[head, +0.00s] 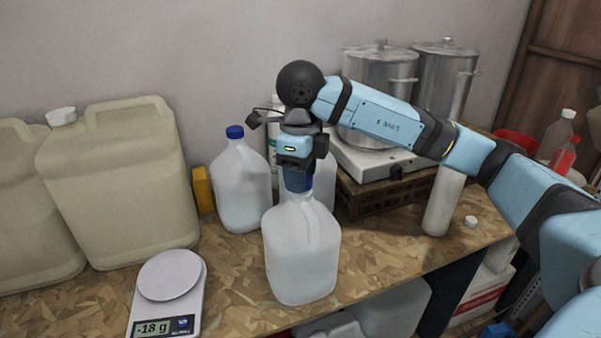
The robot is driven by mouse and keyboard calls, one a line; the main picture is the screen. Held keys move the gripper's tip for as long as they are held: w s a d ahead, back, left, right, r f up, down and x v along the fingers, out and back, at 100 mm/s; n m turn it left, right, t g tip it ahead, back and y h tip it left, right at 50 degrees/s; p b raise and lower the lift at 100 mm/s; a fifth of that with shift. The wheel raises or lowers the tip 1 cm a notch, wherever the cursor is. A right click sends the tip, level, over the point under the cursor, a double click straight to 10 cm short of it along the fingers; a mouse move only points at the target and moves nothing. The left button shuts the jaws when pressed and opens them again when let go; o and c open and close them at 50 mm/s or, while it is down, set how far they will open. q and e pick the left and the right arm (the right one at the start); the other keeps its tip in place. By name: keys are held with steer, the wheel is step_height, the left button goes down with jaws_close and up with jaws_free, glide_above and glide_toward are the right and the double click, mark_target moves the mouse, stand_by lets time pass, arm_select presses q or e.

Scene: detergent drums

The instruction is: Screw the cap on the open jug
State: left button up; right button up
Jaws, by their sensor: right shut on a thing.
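The jug (302,262), translucent with a moulded handle, stands upright near the front of the bench. My right gripper (298,180) points down directly over its neck. It is shut on the cap at the jug's mouth. The blue fingers hide most of the cap and the mouth, so I cannot tell how the cap sits on the thread. My left gripper is not in view.
A similar jug with a blue cap (235,132) stands behind left. Large beige canisters (125,185) and a scale (168,290) are at left. Bench front left of the white bottle is clear.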

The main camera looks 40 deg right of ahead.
steer(key=shift+f+b, duration=0.3)
steer(key=shift+b, duration=0.05)
stand_by(0.7)
steer(key=m, duration=0.5)
steer(key=shift+m, duration=0.4)
steer(key=m, duration=0.5)
steer(key=shift+m+p, duration=0.4)
steer(key=m+p, duration=0.1)
steer(key=m, duration=0.3)
steer(key=shift+f+m, duration=0.1)
steer(key=shift+m, duration=0.8)
steer(key=o, duration=0.7)
